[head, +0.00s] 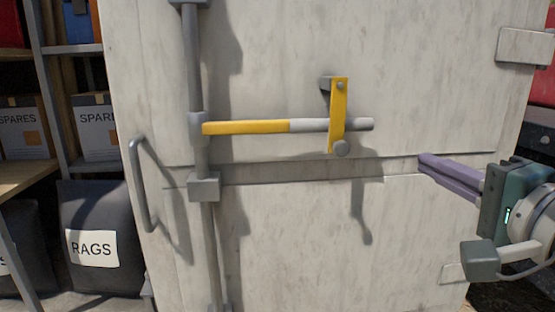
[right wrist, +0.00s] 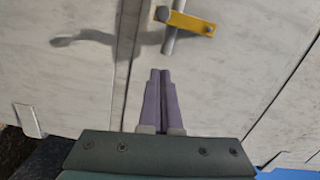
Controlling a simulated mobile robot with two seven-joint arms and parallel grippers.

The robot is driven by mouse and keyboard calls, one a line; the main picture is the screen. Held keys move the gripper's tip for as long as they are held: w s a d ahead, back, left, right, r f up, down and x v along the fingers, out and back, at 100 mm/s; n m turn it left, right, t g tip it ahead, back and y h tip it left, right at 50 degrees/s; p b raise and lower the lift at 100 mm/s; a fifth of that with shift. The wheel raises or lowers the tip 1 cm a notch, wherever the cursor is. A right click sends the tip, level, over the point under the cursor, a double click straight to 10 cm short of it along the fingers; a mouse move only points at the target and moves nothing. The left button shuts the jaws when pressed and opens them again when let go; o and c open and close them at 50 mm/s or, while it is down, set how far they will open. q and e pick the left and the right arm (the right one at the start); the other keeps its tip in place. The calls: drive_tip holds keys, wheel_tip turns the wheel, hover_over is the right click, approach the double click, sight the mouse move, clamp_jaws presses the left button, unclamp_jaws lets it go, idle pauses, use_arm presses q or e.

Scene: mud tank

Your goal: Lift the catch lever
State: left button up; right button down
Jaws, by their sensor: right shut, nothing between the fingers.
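The yellow catch lever (head: 338,118) is a flat upright strip on the pale door, with a round knob at its lower end. It lies across the tip of a horizontal handle bar (head: 246,127), yellow at the left and grey toward the tip. In the right wrist view the catch lever (right wrist: 188,22) shows at the top, beyond my fingertips. My right gripper (head: 424,163) is shut and empty, to the right of the lever and a little lower, apart from it. The right wrist view also shows its closed purple fingers (right wrist: 160,74). My left gripper is not in view.
The pale door (head: 280,240) has a vertical rod (head: 208,250) and a grey pull handle (head: 144,185) at its left. A hinge (head: 522,46) sits at upper right. Shelves with boxes (head: 97,124) and a rags bag (head: 95,215) stand left. Space before the lever is clear.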

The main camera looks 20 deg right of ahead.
sight(341, 118)
use_arm(q)
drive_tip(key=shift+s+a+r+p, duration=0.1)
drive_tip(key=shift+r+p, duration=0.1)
drive_tip(key=shift+p, duration=0.1)
use_arm(e)
drive_tip(key=w+a, duration=0.2)
drive_tip(key=w, duration=0.9)
drive_tip(key=shift+w+f, duration=0.15)
drive_tip(key=shift+f, duration=0.25)
